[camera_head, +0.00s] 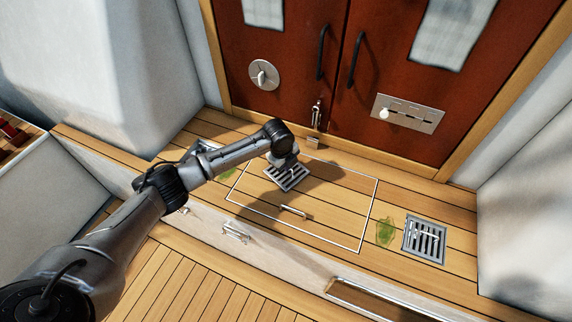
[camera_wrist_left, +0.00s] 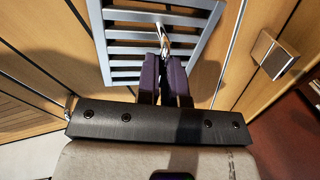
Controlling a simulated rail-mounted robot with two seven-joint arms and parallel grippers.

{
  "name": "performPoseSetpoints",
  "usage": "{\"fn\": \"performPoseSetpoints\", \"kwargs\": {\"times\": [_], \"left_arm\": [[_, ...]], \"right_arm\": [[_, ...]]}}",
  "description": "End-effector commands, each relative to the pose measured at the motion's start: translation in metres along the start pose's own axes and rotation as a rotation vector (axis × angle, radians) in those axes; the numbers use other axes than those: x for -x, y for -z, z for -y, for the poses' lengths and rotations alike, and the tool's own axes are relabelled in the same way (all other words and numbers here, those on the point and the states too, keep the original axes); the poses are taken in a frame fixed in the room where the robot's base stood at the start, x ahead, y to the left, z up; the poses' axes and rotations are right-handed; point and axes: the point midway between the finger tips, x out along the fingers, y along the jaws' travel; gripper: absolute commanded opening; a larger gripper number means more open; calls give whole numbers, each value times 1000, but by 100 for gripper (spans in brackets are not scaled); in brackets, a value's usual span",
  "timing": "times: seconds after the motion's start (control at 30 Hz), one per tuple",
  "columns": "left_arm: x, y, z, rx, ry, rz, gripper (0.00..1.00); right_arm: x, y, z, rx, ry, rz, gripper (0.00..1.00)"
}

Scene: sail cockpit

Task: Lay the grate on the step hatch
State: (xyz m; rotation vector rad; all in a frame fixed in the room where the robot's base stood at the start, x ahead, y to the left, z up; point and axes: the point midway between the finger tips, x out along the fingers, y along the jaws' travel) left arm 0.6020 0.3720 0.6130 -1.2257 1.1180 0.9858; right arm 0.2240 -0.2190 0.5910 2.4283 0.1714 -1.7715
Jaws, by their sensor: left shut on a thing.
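A grey slatted grate (camera_head: 288,179) is in my left gripper (camera_head: 284,162), over the upper left part of the step hatch (camera_head: 335,225). The hatch is a wooden panel with a pale outline and a small handle (camera_head: 293,211). In the left wrist view, the dark fingers (camera_wrist_left: 166,78) are shut on the grate's small metal handle (camera_wrist_left: 161,40), with the slats (camera_wrist_left: 128,46) beyond them. I cannot tell whether the grate touches the hatch. My right gripper is not in view.
A second grate (camera_head: 425,240) sits in the step right of the hatch, beside a green patch (camera_head: 385,231). Red-brown doors (camera_head: 290,60) with black handles stand behind the step. An open slot (camera_head: 375,299) is in the front face. The hatch's right part is clear.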

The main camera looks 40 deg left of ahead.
Motion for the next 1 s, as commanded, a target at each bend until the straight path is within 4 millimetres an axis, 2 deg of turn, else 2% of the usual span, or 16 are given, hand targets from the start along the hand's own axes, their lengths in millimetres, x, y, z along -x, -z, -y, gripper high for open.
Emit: {"fn": "performPoseSetpoints", "kwargs": {"times": [0.23, 0.27, 0.3, 0.53, 0.83, 1.0], "left_arm": [[-2, 0, 0, 0, 2, -1, 0], [-3, 0, 0, 0, 1, -1, 8], [-3, 0, 0, 0, 1, -1, 12], [-3, 0, 0, 0, 1, 0, 33], [0, 0, 0, 0, 1, 0, 33], [27, 0, 2, -2, 2, -1, 33]], "right_arm": [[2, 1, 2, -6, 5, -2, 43], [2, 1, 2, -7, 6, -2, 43], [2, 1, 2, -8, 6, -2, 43], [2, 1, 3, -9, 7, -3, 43], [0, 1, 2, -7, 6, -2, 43], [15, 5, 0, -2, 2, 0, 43]]}}
